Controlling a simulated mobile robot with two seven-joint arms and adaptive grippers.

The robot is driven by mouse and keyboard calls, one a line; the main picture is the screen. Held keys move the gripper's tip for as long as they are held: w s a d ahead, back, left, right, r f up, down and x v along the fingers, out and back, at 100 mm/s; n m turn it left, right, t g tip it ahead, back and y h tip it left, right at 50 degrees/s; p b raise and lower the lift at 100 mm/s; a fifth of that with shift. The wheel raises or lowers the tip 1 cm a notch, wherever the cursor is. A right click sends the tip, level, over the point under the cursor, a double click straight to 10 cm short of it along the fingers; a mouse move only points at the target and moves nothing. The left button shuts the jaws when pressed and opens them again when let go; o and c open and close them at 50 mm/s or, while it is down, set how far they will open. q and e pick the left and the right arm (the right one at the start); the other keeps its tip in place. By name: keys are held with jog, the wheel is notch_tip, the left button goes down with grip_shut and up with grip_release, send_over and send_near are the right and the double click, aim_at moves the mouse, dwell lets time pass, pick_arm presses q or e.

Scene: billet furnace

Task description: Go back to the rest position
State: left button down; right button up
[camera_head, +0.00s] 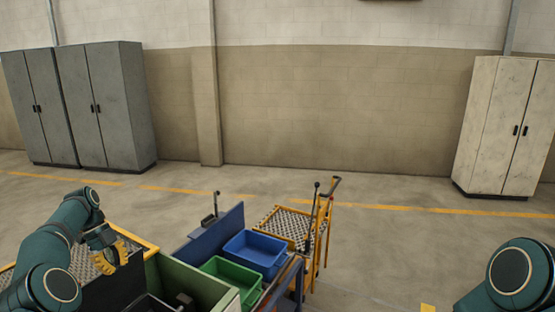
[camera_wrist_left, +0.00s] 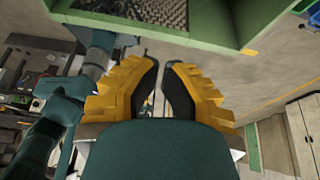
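My left gripper (camera_head: 112,258) has yellow fingers and hangs at the end of my teal left arm, at the lower left of the head view. It is beside the green-walled box and over a dark area at its left. In the left wrist view the two yellow fingers (camera_wrist_left: 160,65) with dark inner pads stand a little apart, and I see nothing held between them. My right arm shows only as a teal joint at the lower right of the head view. My right gripper is out of view.
A blue bin (camera_head: 256,252) and a green bin (camera_head: 229,277) stand near the centre bottom, by a blue panel (camera_head: 208,238). A yellow trolley (camera_head: 290,226) is behind them. Grey cabinets (camera_head: 85,105) and a pale cabinet (camera_head: 506,127) stand along the wall. The floor at right is clear.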

pick_arm(q)
jog(key=w+d+f+n, duration=0.3)
jog(key=w+d+f, duration=0.2)
jog(key=d+f, duration=0.35)
jog(key=s+d+f+n+t, duration=0.1)
jog(key=s+d+f+n, duration=0.1)
jog(key=d+f+n, duration=0.5)
jog(key=s+d+f+n+t, duration=0.15)
jog(key=d+f, duration=0.25)
jog(key=d, duration=0.7)
jog(key=s+d+f+n, duration=0.1)
jog(key=s+d+n, duration=0.3)
jog(key=s, duration=0.4)
jog(key=s+d+f+n+t, duration=0.1)
jog(key=s+d+n, duration=0.3)
jog(key=s, duration=0.4)
jog(key=s+d+f+n, duration=0.2)
jog(key=s+d+n, duration=0.25)
jog(key=s, duration=0.35)
notch_tip(320, 180, down, 10)
jog(key=b, duration=0.9)
jog(key=shift+d+y, duration=0.2)
jog(key=shift+y, duration=0.1)
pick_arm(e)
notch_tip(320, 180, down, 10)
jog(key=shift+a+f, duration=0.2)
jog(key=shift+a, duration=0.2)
